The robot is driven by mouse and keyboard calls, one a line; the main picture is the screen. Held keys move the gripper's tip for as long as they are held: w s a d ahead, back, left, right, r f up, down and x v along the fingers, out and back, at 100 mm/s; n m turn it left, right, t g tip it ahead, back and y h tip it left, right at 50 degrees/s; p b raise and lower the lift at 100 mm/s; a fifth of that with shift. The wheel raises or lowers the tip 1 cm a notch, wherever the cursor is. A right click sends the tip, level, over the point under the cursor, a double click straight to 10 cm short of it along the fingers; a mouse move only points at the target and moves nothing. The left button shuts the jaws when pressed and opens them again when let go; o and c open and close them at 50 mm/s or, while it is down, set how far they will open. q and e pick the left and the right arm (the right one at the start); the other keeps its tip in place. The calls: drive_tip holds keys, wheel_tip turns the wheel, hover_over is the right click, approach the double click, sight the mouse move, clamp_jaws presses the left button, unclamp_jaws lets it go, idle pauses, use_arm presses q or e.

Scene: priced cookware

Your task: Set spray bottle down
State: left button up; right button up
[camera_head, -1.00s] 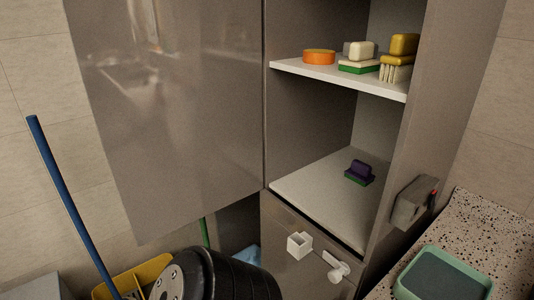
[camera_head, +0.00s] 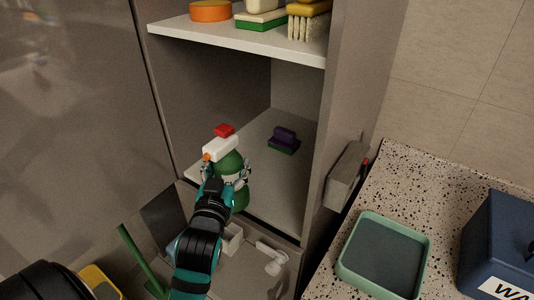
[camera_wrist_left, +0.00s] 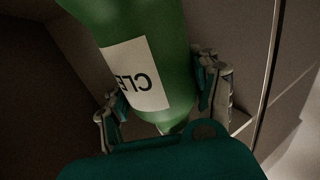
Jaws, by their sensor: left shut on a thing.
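A green spray bottle (camera_head: 231,163) with a white and red spray head is held by my left gripper (camera_head: 226,174) at the front of the lower cabinet shelf (camera_head: 254,195). In the left wrist view the bottle (camera_wrist_left: 177,50) shows a white label with dark letters, and the fingers of my left gripper (camera_wrist_left: 164,92) close around its sides. The bottle looks nearly upright in the head view. I cannot tell whether its base touches the shelf. My right gripper is not in view.
A purple and green brush (camera_head: 284,140) stands on the lower shelf, behind and right of the bottle. The upper shelf (camera_head: 240,39) holds an orange round item (camera_head: 210,11) and several brushes. A green tray (camera_head: 384,254) and blue box (camera_head: 500,246) sit on the speckled counter at right.

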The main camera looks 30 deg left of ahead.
use_arm(q)
drive_tip(key=w+a+f+p, duration=0.2)
drive_tip(key=w, duration=0.5)
drive_tip(key=w+a+f+p, duration=0.2)
drive_tip(key=w, duration=0.5)
drive_tip(key=shift+w+a+f+p, duration=0.25)
drive_tip(key=shift+a+f+p, duration=0.05)
drive_tip(key=shift+a+p, duration=0.1)
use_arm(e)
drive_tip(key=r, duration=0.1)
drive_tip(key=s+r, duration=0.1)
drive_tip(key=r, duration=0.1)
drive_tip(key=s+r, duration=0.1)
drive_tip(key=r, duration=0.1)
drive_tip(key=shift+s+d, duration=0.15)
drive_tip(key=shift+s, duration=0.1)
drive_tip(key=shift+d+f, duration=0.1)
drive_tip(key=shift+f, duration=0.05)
use_arm(q)
drive_tip(key=o, duration=1.3)
drive_tip(key=shift+f, duration=0.15)
drive_tip(key=shift+c, duration=0.2)
drive_tip(key=o, duration=0.4)
drive_tip(key=shift+c, duration=0.2)
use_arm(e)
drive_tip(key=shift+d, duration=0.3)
